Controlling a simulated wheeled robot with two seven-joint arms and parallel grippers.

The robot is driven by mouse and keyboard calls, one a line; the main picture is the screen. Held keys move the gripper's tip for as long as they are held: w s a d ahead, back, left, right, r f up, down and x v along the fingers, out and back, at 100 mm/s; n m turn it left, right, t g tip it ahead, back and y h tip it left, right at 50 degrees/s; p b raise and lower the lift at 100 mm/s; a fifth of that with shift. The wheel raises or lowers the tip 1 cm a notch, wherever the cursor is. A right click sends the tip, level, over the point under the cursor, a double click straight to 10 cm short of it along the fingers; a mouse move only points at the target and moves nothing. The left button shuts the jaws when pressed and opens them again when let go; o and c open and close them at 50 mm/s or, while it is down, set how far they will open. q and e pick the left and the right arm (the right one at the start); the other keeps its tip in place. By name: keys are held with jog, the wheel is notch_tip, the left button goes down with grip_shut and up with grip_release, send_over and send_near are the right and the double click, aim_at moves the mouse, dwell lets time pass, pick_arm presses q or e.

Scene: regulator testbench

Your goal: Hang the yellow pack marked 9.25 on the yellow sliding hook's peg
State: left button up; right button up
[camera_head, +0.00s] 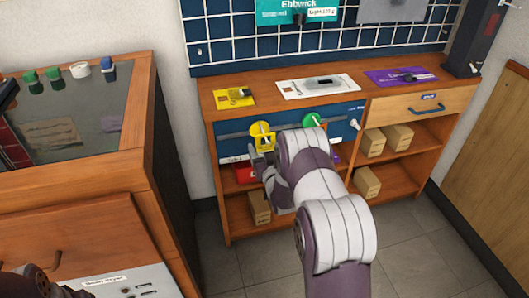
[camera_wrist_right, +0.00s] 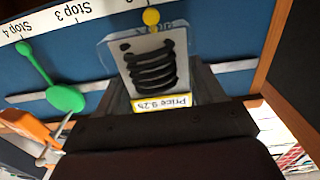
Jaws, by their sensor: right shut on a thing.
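My right gripper (camera_head: 268,168) is at the front of the shelf unit, by the yellow hook. In the right wrist view it is shut on a clear pack (camera_wrist_right: 152,65) with dark coils and a yellow label reading Price 9.25, upside down in that view. The yellow hook shows as a disc (camera_head: 262,133) on the rail in the head view. A yellow ball (camera_wrist_right: 151,18) shows right at the pack's far edge in the wrist view. I cannot tell whether it passes through the pack's hole. My left gripper does not show clearly.
A green hook (camera_head: 312,120) sits on the same rail to the right; its arm and disc (camera_wrist_right: 64,98) show in the wrist view. Cards lie on the shelf top (camera_head: 265,95). Brown boxes (camera_head: 397,137) stand in the lower shelves. A cabinet (camera_head: 140,160) stands at left.

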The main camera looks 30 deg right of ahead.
dwell(0.4)
jog(key=o, duration=1.1)
jog(key=shift+o, duration=0.2)
